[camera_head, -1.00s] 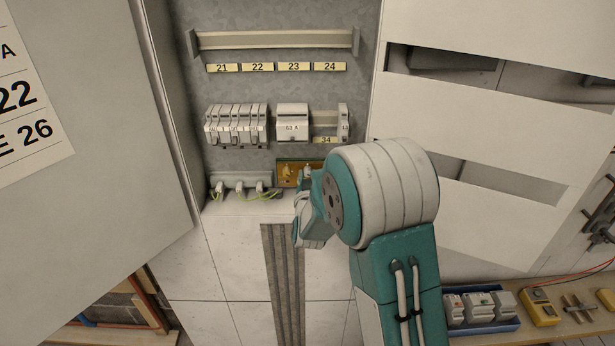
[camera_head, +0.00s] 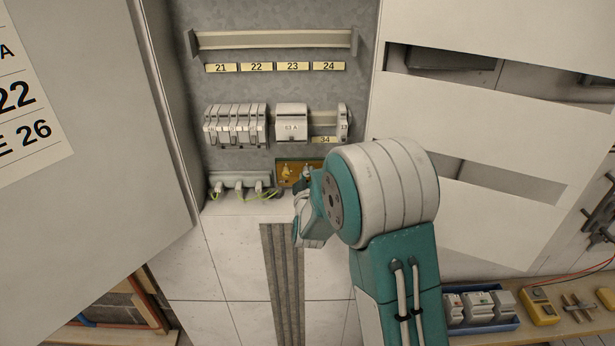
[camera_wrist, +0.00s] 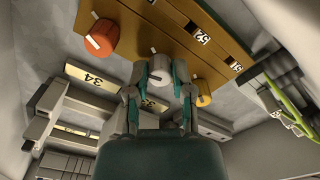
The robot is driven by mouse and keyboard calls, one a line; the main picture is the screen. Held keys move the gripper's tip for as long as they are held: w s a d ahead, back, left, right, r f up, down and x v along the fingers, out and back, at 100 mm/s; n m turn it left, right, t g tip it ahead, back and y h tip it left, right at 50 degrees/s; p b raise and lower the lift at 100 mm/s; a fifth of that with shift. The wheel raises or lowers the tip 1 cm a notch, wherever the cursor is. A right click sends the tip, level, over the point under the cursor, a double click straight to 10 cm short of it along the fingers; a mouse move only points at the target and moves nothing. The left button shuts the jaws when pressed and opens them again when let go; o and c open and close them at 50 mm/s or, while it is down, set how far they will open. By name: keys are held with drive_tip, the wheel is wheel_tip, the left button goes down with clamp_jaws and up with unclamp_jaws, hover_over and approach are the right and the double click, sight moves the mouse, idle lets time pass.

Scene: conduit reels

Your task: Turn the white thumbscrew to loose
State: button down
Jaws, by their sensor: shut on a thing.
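The white thumbscrew (camera_wrist: 158,66) sits on the brass-coloured panel (camera_wrist: 165,30) in the wrist view, between an orange-red knob (camera_wrist: 101,38) and a yellow knob (camera_wrist: 203,88). My gripper (camera_wrist: 160,82) is shut on the thumbscrew, with one fingertip on each side of it. A thin dark mark shows on the thumbscrew's face. I cannot make out any loose marking. In the head view the panel (camera_head: 287,183) is low in the cabinet, and my wrist hides its right part. The yellow knob (camera_head: 287,171) is visible there.
A row of grey breakers (camera_head: 235,125) and a larger module (camera_head: 291,122) sit above the panel. A terminal strip (camera_head: 240,181) with yellow-green wires is just left of it. The cabinet door (camera_head: 75,120) stands open at left. A bench (camera_head: 535,325) with tools is at lower right.

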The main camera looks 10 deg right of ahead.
drive_tip(key=n, duration=0.4)
drive_tip(key=shift+a+n, duration=0.1)
drive_tip(key=shift+n, duration=0.2)
drive_tip(key=n, duration=0.3)
drive_tip(key=shift+n, duration=0.4)
drive_tip(key=n, duration=0.4)
drive_tip(key=shift+f+n, duration=0.1)
drive_tip(key=shift+n, duration=1.5)
drive_tip(key=c, duration=0.5)
unclamp_jaws()
drive_tip(key=shift+f, duration=0.1)
drive_tip(key=shift+a, duration=0.1)
drive_tip(key=shift+r, duration=0.2)
